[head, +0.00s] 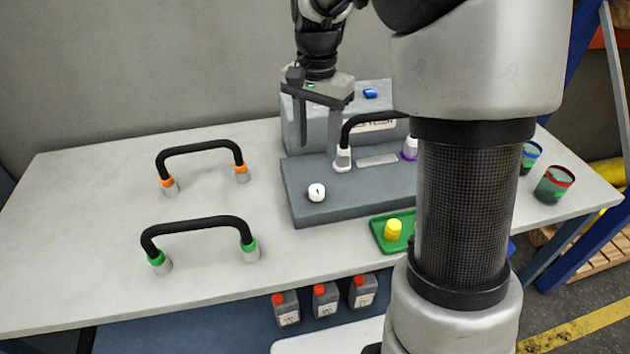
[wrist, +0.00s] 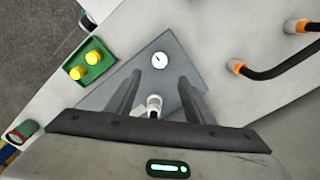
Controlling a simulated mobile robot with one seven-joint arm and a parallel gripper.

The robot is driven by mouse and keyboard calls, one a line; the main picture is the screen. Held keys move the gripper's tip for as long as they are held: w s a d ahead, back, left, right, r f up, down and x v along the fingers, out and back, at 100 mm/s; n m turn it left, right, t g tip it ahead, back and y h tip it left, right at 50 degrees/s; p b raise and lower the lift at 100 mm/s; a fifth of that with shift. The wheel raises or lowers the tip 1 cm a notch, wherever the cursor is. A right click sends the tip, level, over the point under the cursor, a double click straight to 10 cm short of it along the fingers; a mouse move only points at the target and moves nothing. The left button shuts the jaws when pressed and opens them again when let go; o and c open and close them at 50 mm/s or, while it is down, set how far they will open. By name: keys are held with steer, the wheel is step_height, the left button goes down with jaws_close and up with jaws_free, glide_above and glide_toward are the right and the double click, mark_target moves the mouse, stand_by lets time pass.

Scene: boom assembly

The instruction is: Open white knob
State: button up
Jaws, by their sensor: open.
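The white knob (head: 317,192) is a small round knob with a dark mark on its face. It sits on the flat front part of the grey machine (head: 302,170). In the wrist view the white knob (wrist: 160,60) lies beyond my fingertips, apart from them. My gripper (head: 318,142) is open and empty, pointing down above the machine, behind the knob. In the wrist view both fingers of my gripper (wrist: 156,90) stand apart, with a white-collared end of the handle (wrist: 154,103) showing between them, lower down.
A black handle (head: 372,120) arches over the machine. An orange-ended handle (head: 200,148) and a green-ended handle (head: 200,224) stand on the table at left. A green tray (head: 380,238) with a yellow piece (head: 393,230) lies at the machine's front. The table (head: 90,200) is clear around the left handles.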

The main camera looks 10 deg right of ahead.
mark_target(317, 189)
step_height(317, 189, down, 13)
steer(key=shift+f+b, duration=0.1)
steer(key=shift+b, duration=0.65)
steer(key=c, duration=1)
steer(key=shift+c, duration=0.2)
steer(key=shift+n, duration=0.4)
steer(key=n+p, duration=0.1)
steer(key=n, duration=0.1)
steer(key=shift+n, duration=0.4)
steer(key=shift+n+p, duration=0.3)
steer(key=shift+n, duration=1.8)
